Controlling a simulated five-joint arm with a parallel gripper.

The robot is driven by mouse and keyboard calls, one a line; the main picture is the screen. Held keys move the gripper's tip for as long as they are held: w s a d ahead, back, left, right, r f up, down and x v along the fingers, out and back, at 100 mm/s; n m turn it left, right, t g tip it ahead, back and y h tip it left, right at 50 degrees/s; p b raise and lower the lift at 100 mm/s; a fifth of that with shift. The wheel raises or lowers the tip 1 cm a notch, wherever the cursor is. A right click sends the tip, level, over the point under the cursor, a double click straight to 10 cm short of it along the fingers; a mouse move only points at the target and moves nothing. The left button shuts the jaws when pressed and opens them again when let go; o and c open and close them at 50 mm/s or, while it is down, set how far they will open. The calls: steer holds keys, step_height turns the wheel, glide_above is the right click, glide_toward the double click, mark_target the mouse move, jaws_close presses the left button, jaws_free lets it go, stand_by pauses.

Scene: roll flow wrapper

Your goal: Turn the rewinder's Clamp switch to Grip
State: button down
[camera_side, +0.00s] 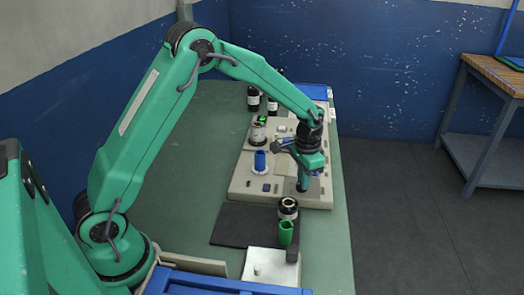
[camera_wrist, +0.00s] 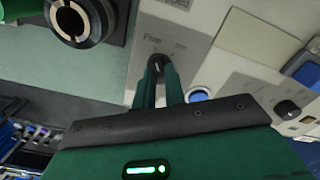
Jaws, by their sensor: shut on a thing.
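The rewinder is a beige machine (camera_side: 262,188) on the green table. Its dark round switch knob (camera_wrist: 158,62) shows in the wrist view, with a label that looks like "Free" at its upper left and a blurred label at its upper right. My gripper (camera_wrist: 160,72) is shut on this knob, one green finger on each side. In the side view my gripper (camera_side: 303,186) points down onto the machine's right end. The fingers partly cover the knob, and I cannot tell for sure which label it points to.
A blue spool (camera_side: 260,161) stands on the machine. Another black knob (camera_wrist: 288,109) is at right in the wrist view.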

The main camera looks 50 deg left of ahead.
steer(key=shift+m, duration=0.5)
steer(key=m, duration=0.5)
steer(key=shift+d+m, duration=0.1)
steer(key=shift+m, duration=0.2)
steer(key=m, duration=0.5)
steer(key=shift+s+r, duration=0.1)
steer(key=shift+m, duration=0.3)
steer(key=c, duration=1.5)
jaws_free()
steer(key=shift+o, duration=0.2)
steer(key=shift+r, duration=3.9)
